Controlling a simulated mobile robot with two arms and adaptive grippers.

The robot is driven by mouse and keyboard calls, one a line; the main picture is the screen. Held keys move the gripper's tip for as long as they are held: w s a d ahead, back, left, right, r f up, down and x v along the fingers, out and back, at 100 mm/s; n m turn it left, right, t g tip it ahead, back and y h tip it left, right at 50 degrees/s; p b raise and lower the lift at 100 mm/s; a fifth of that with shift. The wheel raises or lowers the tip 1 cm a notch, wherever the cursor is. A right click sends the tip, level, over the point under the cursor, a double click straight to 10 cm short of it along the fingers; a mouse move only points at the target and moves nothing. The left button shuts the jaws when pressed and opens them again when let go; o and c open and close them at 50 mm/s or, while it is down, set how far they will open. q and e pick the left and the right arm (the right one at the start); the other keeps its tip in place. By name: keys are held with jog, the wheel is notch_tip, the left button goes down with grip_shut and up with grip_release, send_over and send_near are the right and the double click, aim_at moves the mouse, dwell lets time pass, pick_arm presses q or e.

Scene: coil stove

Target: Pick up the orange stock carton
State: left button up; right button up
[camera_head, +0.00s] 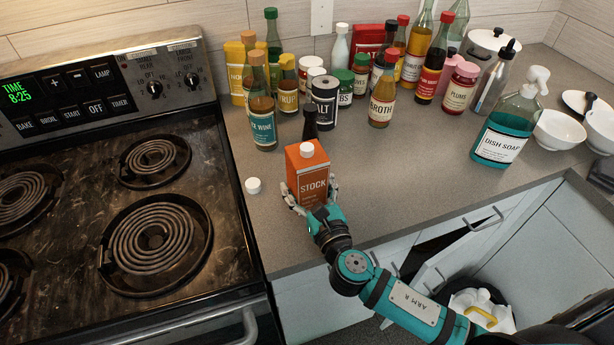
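The orange stock carton (308,172) stands upright on the grey counter, just right of the stove, with a white cap on top. My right gripper (312,190) is at its lower front, with one finger at its left side and one at its right side. The fingers look close to or against the carton, but I cannot tell if they press on it. The carton's lower front is partly hidden by the gripper. My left gripper is not in view.
A small white cap (253,185) lies left of the carton. A dark bottle (310,122) stands right behind it, with several bottles and jars further back. The coil stove (240,235) is left. Dish soap (503,135) and white bowls (560,129) are right. The counter between is clear.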

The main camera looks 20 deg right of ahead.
jog(key=c, duration=0.9)
jog(key=shift+r, duration=0.1)
